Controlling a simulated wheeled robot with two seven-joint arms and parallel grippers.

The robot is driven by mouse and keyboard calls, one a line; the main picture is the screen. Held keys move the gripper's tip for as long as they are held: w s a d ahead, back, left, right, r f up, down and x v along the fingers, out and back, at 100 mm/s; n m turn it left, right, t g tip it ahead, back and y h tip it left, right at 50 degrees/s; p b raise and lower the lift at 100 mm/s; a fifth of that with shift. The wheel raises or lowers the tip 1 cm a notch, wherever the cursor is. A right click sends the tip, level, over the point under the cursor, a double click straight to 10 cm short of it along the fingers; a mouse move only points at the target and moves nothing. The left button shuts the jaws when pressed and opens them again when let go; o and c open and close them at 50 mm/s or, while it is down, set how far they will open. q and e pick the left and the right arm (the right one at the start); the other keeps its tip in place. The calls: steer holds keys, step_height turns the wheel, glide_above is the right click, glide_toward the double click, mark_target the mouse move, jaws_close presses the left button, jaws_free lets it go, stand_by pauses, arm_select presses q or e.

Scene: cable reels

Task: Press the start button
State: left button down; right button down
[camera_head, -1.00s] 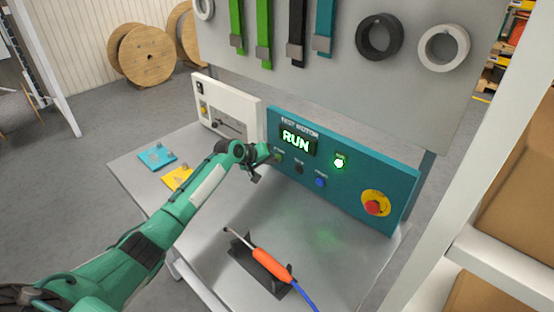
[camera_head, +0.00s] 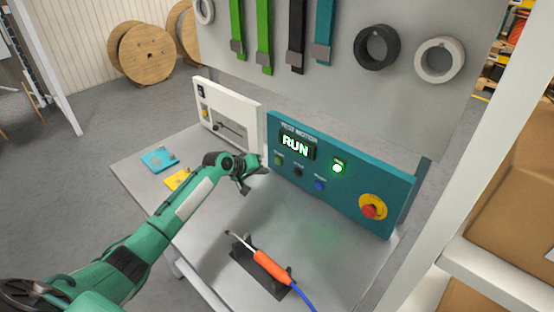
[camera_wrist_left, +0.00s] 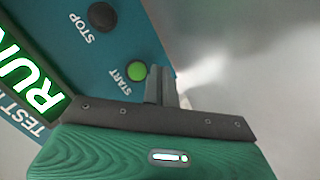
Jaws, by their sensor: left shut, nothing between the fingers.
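The teal test motor panel (camera_head: 340,186) stands at the back of the bench. Its display (camera_head: 296,146) reads RUN in lit green, and a green lamp (camera_head: 337,168) glows. The green start button (camera_head: 279,160) is at the panel's left; it also shows in the left wrist view (camera_wrist_left: 137,71), with the black stop button (camera_wrist_left: 102,17) beyond it. My left gripper (camera_head: 264,166) is shut and empty, just left of and in front of the start button. In the left wrist view its fingertips (camera_wrist_left: 161,72) sit beside the button, apart from it. My right gripper is not in view.
A red emergency knob (camera_head: 370,210) on yellow and a blue button (camera_head: 319,185) are on the same panel. A white box (camera_head: 228,112) stands to its left. An orange-handled tool (camera_head: 270,267) rests on a black stand in front.

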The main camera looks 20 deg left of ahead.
arm_select(q)
steer(key=shift+s+a+p, duration=0.25)
steer(key=shift+s+p, duration=0.15)
steer(key=shift+s, duration=0.5)
